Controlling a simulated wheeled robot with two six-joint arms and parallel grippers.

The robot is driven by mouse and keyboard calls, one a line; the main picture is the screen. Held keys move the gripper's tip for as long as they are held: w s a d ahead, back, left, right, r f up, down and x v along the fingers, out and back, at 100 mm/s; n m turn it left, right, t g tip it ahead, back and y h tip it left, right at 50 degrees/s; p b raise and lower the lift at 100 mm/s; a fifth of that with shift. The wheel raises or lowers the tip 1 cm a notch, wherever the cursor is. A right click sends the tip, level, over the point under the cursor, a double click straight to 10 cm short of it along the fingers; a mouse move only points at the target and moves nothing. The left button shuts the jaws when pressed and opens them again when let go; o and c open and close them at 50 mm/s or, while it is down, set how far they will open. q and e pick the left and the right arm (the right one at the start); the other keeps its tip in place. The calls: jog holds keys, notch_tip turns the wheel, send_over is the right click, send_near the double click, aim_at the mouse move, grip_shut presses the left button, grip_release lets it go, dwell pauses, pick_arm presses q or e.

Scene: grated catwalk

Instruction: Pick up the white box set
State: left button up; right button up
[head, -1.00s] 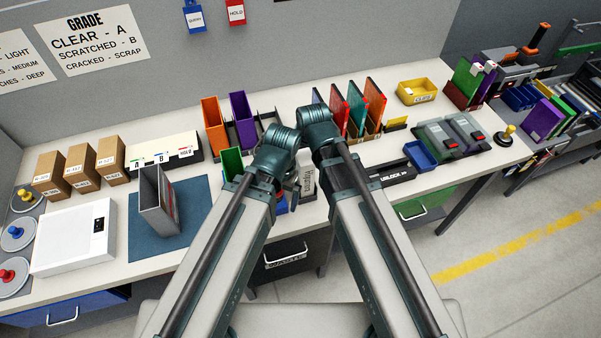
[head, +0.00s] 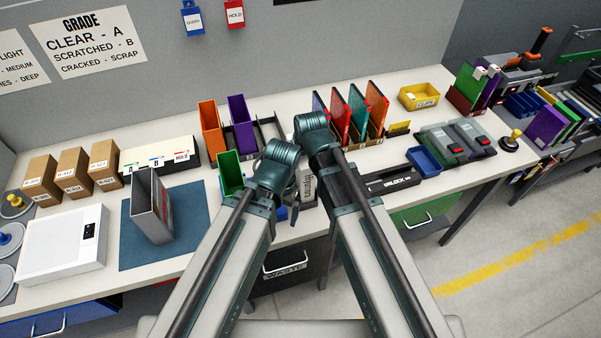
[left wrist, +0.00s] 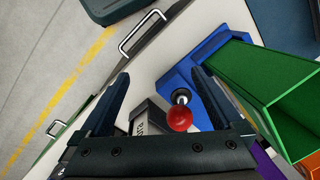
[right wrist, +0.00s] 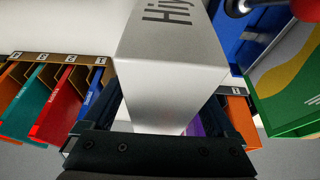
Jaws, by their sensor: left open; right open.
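The white box set (head: 308,186) stands with dark lettering on it near the table's front edge, partly hidden by my arms in the head view. In the right wrist view the white box (right wrist: 170,75) lies between the fingers of my right gripper (right wrist: 165,98), which is open; I cannot tell whether they touch it. My left gripper (left wrist: 160,88) is open, above a red ball knob (left wrist: 180,118) on a metal stem by a blue tray (left wrist: 188,72). A pale lettered surface (left wrist: 140,122) shows between its fingers.
A green open holder (head: 230,172) stands left of my arms, with orange (head: 209,128) and purple (head: 240,122) holders behind. A rack of coloured cases (head: 360,110) stands to the right. A grey slipcase (head: 150,205) stands on a blue mat (head: 195,220).

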jog(key=shift+f, duration=0.3)
dwell(0.5)
grip_shut()
dwell(0.4)
